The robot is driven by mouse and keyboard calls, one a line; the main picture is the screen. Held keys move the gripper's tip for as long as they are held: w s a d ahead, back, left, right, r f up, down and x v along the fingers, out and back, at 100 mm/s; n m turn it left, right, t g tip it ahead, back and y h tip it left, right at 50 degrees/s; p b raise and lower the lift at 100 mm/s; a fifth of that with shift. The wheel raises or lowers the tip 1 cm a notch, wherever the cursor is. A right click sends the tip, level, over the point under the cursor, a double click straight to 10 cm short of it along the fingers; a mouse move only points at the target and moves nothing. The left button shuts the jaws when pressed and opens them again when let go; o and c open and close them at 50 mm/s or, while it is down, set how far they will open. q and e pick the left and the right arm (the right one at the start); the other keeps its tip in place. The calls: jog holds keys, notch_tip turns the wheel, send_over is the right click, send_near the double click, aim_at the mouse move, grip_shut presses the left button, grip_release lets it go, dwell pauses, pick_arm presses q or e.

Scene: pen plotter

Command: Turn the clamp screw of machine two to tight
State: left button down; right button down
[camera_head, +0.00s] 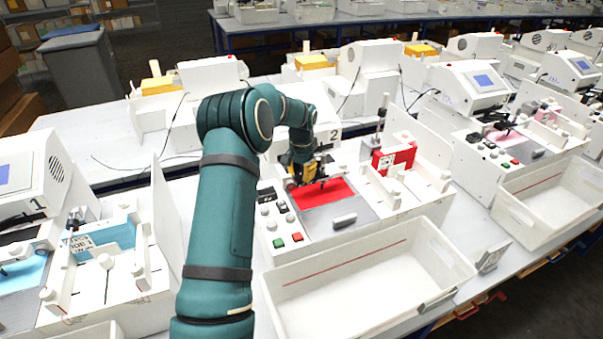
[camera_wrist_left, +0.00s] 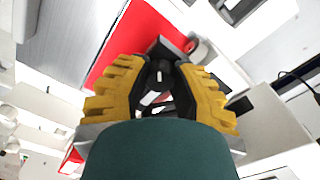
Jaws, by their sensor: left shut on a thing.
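Machine two (camera_head: 335,134), a white plotter marked "2", stands in the middle of the head view with a red sheet (camera_head: 335,193) on its bed. My left gripper (camera_head: 308,177) reaches down to its pen carriage, over the back left part of the sheet. In the left wrist view, its yellow and black fingers (camera_wrist_left: 160,80) are closed around a small dark part with a pale mark, which I take as the clamp screw (camera_wrist_left: 157,95). The fingers and my wrist hide most of the screw, so its turn angle cannot be read. My right gripper is not in view.
An empty white bin (camera_head: 365,270) stands in front of machine two. Its panel has green and red buttons (camera_head: 287,239). A red box (camera_head: 394,158) stands in the side bay at right. Machine one (camera_head: 30,190) is at left, and another plotter (camera_head: 480,85) is at right.

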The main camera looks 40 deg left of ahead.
aim_at(301, 173)
pick_arm(q)
jog(key=shift+f, duration=0.1)
dwell(0.3)
jog(key=c, duration=0.7)
grip_release()
notch_tip(301, 173, up, 12)
jog(key=shift+r, duration=0.1)
jog(key=shift+s, duration=0.1)
dwell(0.4)
